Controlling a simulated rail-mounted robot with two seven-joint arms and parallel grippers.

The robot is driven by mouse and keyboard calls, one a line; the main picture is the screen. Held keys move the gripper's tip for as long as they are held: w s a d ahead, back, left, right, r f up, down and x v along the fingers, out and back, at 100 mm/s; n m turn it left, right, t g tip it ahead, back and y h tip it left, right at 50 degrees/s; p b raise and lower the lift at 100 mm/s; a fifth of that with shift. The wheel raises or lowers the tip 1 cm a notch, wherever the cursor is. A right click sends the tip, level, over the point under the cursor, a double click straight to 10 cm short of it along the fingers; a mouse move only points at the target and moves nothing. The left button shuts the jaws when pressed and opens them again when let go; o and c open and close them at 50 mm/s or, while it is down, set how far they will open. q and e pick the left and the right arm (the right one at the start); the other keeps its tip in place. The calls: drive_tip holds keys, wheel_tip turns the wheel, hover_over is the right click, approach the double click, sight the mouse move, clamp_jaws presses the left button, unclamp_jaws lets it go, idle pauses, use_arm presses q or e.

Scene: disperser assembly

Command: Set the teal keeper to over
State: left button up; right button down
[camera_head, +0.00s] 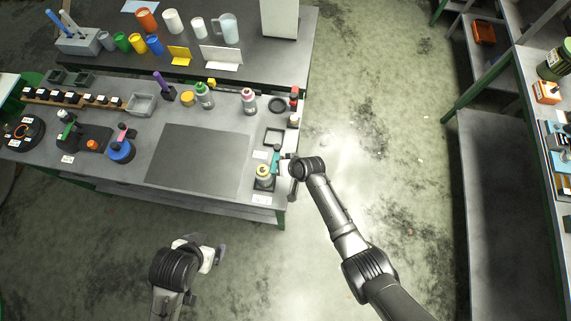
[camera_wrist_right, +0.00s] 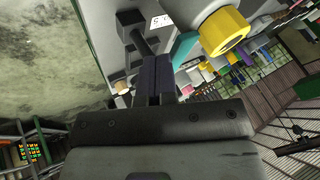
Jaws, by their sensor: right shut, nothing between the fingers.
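The teal keeper (camera_head: 275,158) is a small upright piece at the right end of the workbench, beside a pale bottle with a yellow ring (camera_head: 264,171). In the right wrist view the keeper (camera_wrist_right: 183,46) is partly hidden behind the yellow-ringed bottle (camera_wrist_right: 223,32). My right gripper (camera_head: 284,166) is at the bench's right edge, close to the keeper. Its dark fingers (camera_wrist_right: 157,76) are together with nothing between them; I cannot tell whether they touch the keeper. My left gripper (camera_head: 212,256) hangs over the floor in front of the bench, away from everything; its finger gap is unclear.
A dark mat (camera_head: 200,158) covers the bench's middle. Green-capped (camera_head: 204,97) and pink-capped bottles (camera_head: 249,101) stand behind it. A square dark frame (camera_head: 273,137) lies behind the keeper. Floor to the right of the bench is open, up to shelving.

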idle(0.6)
drive_tip(key=d+f+p+v, duration=0.1)
drive_tip(key=d+p+v, duration=0.1)
drive_tip(key=v, duration=1)
drive_tip(key=shift+s+f, duration=0.3)
drive_tip(key=shift+s, duration=0.05)
